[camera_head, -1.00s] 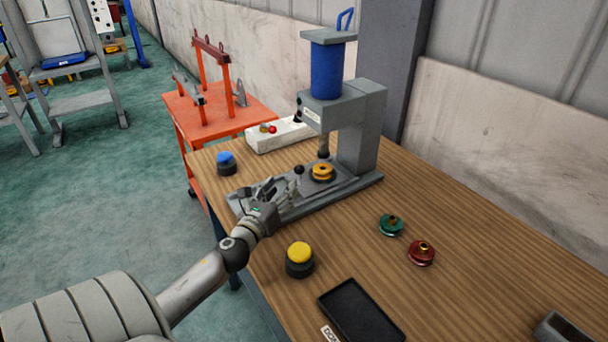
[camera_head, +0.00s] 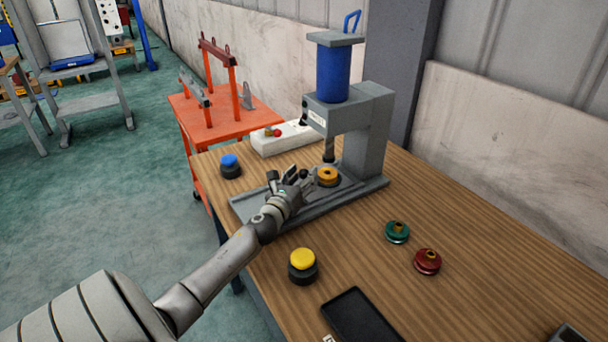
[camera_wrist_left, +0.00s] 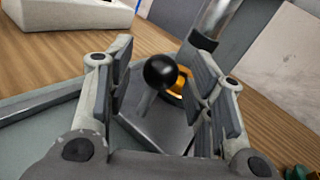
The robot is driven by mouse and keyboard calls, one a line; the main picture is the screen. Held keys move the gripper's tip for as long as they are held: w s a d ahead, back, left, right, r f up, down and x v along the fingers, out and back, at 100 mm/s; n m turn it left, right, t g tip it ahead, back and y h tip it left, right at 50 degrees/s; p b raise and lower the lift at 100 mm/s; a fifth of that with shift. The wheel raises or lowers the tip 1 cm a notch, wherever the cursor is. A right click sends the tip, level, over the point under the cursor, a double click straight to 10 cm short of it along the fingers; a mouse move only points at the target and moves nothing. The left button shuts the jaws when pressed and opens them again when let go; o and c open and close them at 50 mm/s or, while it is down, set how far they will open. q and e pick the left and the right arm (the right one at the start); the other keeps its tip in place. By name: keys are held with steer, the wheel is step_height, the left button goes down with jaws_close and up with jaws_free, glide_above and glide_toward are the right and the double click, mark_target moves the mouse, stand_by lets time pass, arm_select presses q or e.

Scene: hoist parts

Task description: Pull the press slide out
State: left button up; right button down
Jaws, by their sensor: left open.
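The press (camera_head: 362,135) stands on the table with a blue cylinder on top and a grey base. Its slide (camera_wrist_left: 172,128) is a grey plate with a black ball knob (camera_wrist_left: 160,71) on a short post; the knob also shows in the head view (camera_head: 304,173). An orange-yellow round part (camera_head: 328,176) sits under the ram, behind the knob. My left gripper (camera_head: 292,180) is open over the slide. In the left wrist view its fingers (camera_wrist_left: 166,92) stand on both sides of the knob, with gaps visible. My right gripper is not in view.
A blue button (camera_head: 230,166) and a yellow button (camera_head: 302,266) stand on the table. Green (camera_head: 397,232) and red (camera_head: 427,262) round parts and a black tray (camera_head: 358,318) lie to the right and front. An orange cart (camera_head: 220,115) stands beyond.

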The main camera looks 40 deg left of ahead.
arm_select(q)
steer(key=shift+w+a, duration=0.15)
steer(key=shift+w, duration=0.45)
steer(key=shift+c, duration=0.3)
jaws_close()
